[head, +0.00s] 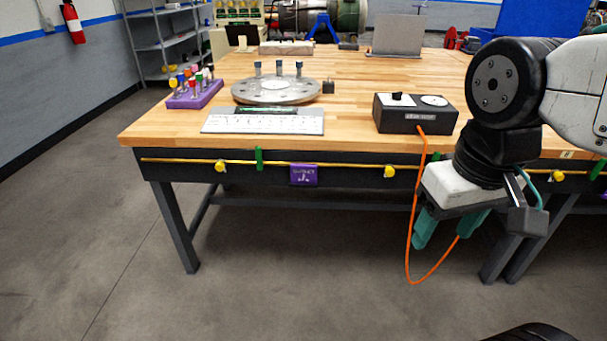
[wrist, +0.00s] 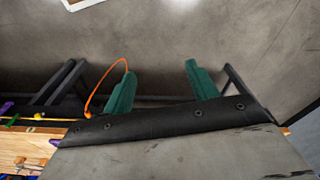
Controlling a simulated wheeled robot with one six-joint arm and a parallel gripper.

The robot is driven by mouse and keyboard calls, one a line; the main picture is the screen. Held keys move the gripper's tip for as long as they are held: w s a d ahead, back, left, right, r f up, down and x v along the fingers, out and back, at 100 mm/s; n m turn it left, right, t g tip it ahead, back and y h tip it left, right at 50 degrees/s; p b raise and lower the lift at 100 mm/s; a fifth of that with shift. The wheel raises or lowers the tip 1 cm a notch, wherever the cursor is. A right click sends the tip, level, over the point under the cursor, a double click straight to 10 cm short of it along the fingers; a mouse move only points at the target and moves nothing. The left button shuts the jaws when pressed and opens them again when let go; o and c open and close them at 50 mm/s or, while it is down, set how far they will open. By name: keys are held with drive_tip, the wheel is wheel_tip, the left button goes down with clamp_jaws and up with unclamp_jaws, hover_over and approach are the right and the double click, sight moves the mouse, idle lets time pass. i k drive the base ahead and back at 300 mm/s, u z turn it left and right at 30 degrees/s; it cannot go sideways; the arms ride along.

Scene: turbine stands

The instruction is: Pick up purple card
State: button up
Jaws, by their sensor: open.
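The purple card (head: 304,175) hangs on the dark front edge of the wooden workbench, below a yellow rod, with white marks on its face. In the wrist view a small purple piece (wrist: 6,107) shows at the left edge; I cannot tell for sure that it is the card. My gripper (head: 446,232) is open, its teal fingers pointing down in front of the bench, well to the right of the card and lower than it. The wrist view shows nothing between the fingers (wrist: 160,73).
An orange cable (head: 411,250) loops from the black box (head: 415,124) down past the bench front, close to my gripper. Yellow knobs (head: 221,166) and a green clip (head: 259,159) sit along the rod. The floor before the bench (head: 270,290) is clear.

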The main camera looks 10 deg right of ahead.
sight(301, 173)
drive_tip(key=z, duration=1.4)
drive_tip(key=i, duration=1.2)
drive_tip(key=u, duration=2.6)
